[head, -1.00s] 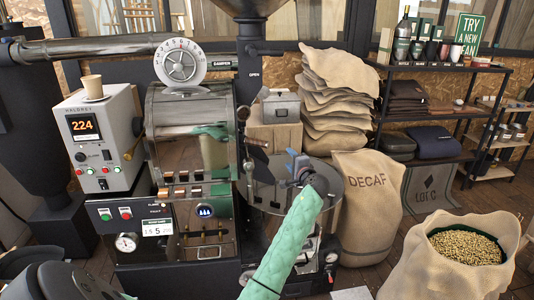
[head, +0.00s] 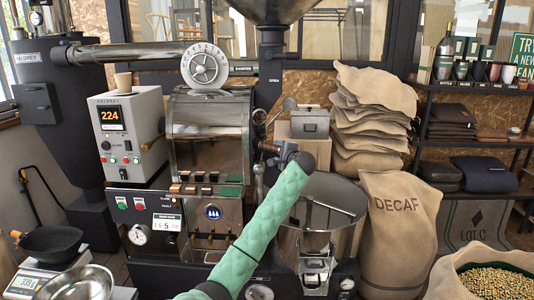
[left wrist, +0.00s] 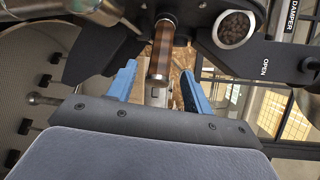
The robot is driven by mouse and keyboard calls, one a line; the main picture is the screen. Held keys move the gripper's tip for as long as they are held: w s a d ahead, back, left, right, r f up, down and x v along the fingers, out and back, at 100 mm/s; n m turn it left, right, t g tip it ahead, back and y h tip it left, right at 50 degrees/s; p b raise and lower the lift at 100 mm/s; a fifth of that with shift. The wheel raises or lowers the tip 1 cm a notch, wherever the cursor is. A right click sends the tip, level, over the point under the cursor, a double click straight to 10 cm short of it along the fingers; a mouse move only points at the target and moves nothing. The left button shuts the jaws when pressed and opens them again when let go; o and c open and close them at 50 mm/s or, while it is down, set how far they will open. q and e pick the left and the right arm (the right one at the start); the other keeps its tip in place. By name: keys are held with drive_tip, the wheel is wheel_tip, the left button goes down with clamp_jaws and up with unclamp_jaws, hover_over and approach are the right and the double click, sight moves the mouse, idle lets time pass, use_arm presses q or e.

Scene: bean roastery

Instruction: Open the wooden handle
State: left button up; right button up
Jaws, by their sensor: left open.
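In the left wrist view, the wooden handle (left wrist: 162,50) is a brown, striped cylinder with a metal end, pointing toward the camera. My left gripper (left wrist: 158,84) is open, its two blue fingers on either side of the handle's near end. I see a gap on both sides and no contact. In the head view, my green-sleeved left arm reaches to the right side of the coffee roaster drum (head: 210,130), with the dark left gripper (head: 267,149) beside it. I cannot make out the handle clearly there. My right gripper is not in view.
The control box (head: 128,138) is left of the drum. A decaf sack (head: 397,230) and stacked sacks (head: 370,110) stand to the right. A scale (head: 28,280) and black pan (head: 50,243) are at lower left.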

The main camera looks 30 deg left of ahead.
sight(273, 148)
use_arm(q)
drive_tip(key=p+x, duration=0.1)
drive_tip(key=x, duration=0.5)
drive_tip(key=shift+w+a, duration=0.2)
drive_tip(key=shift+w+a+f+p, duration=0.1)
drive_tip(key=shift+w+a+p, duration=0.2)
drive_tip(key=shift+a, duration=0.1)
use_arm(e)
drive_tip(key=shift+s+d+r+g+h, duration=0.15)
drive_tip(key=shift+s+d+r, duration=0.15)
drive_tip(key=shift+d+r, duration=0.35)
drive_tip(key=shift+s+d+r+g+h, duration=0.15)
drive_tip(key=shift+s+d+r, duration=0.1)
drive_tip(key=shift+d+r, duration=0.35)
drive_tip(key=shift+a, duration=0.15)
